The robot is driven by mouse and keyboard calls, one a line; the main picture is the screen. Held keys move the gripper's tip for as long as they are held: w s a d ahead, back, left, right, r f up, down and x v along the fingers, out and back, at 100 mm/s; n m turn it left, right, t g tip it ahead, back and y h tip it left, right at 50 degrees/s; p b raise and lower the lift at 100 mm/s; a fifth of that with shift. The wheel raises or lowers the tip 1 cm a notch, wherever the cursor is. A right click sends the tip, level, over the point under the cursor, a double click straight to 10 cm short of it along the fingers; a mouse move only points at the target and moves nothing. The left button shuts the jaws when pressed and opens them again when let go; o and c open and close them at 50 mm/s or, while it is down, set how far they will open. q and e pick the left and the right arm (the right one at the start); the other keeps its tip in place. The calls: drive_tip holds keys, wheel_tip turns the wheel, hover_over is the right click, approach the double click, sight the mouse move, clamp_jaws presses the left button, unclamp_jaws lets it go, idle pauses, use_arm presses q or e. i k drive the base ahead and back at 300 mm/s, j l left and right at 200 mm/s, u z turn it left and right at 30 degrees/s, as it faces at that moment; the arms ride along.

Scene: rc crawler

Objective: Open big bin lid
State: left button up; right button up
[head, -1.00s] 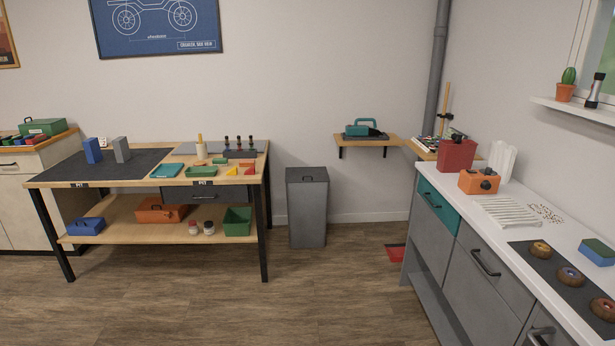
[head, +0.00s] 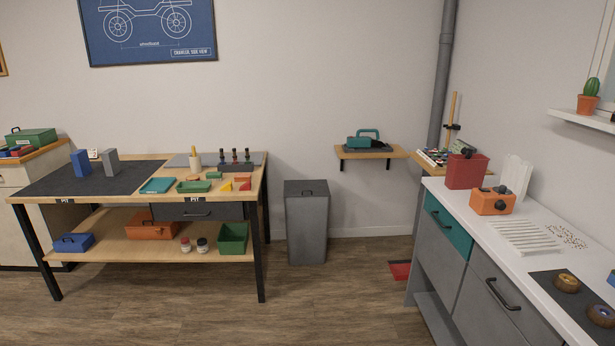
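The big bin (head: 307,230) is a tall grey box standing on the floor against the back wall, between the workbench and the right counter. Neither of my grippers shows in the head view.
A wooden workbench (head: 262,190) with tools and boxes stands left of the bin. A white-topped counter (head: 470,211) with grey drawers runs along the right. A small wall shelf (head: 370,153) holds a teal tool. The wooden floor (head: 330,305) before the bin is clear.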

sight(319, 187)
drive_tip(key=i, duration=2.3)
